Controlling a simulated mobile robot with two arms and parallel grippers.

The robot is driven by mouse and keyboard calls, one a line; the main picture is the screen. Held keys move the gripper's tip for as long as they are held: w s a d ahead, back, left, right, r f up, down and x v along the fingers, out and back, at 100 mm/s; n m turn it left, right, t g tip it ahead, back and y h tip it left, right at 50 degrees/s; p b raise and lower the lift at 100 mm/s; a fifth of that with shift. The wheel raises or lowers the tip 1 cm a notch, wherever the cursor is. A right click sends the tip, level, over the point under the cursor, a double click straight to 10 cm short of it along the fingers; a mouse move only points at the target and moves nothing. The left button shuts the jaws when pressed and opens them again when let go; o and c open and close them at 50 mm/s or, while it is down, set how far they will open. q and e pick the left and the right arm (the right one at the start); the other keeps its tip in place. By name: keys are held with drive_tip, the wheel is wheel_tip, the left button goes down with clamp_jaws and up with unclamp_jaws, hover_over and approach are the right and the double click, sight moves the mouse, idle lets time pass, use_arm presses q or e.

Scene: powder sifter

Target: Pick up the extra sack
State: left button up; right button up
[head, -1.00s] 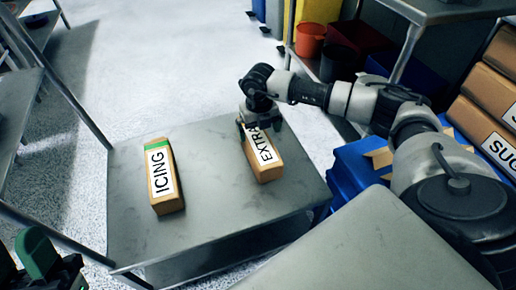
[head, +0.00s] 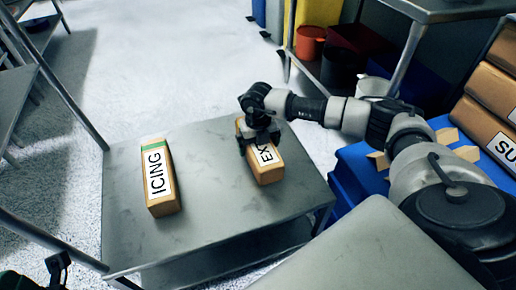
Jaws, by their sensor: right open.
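The extra sack (head: 266,168) is a tan block-shaped bag with a white label, of which "EX" shows. It lies on the right half of the metal table (head: 215,215). My right gripper (head: 262,143) is over the middle of the sack, open, with its fingers at the sack's sides. The gripper hides the rest of the label; I cannot tell if the fingers touch the sack.
The icing sack (head: 160,178), with a green stripe, lies on the left of the same table. Blue crates (head: 362,170) stand right of the table, and sugar sacks (head: 485,125) are stacked at the far right. A grey surface (head: 370,255) fills the bottom right.

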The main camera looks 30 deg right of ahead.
drive_tip(key=c, duration=1.1)
drive_tip(key=shift+w+r, duration=0.1)
drive_tip(key=shift+c, duration=1.1)
